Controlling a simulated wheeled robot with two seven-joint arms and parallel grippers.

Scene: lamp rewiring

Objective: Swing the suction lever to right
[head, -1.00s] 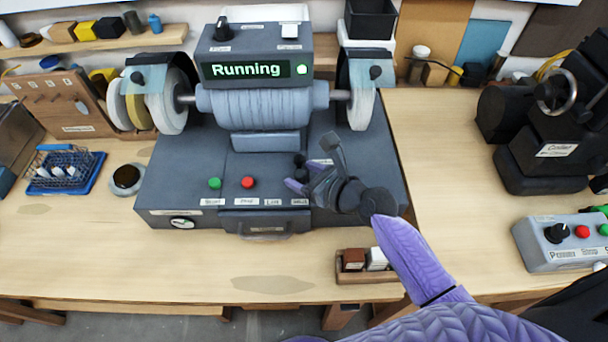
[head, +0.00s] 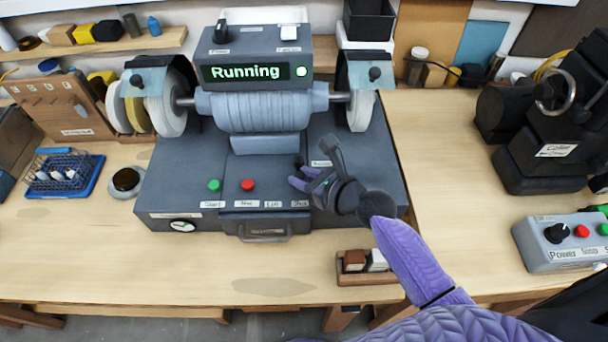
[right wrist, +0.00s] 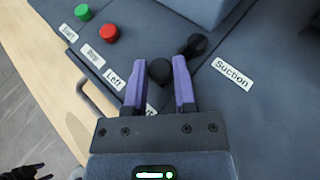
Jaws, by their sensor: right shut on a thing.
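The suction lever shows in the right wrist view as a black round knob (right wrist: 159,71) beside a black hub (right wrist: 194,45); the join between them is not clear. The white "Suction" label (right wrist: 232,73) lies to the right of them. The knob sits by the "Left" label (right wrist: 114,79); the label beyond it is mostly covered by my fingers. My right gripper (right wrist: 160,65) is shut on the knob, one purple finger on each side. In the head view my right gripper (head: 304,177) reaches the front panel and hides most of the lever. My left gripper is not in view.
The lever is on a grey buffing machine (head: 170,190) whose display (head: 246,72) reads "Running". A green button (head: 214,185) and a red button (head: 247,185) stand left of the lever. A drawer handle (head: 264,236) juts below. A small wooden tray (head: 368,280) lies in front.

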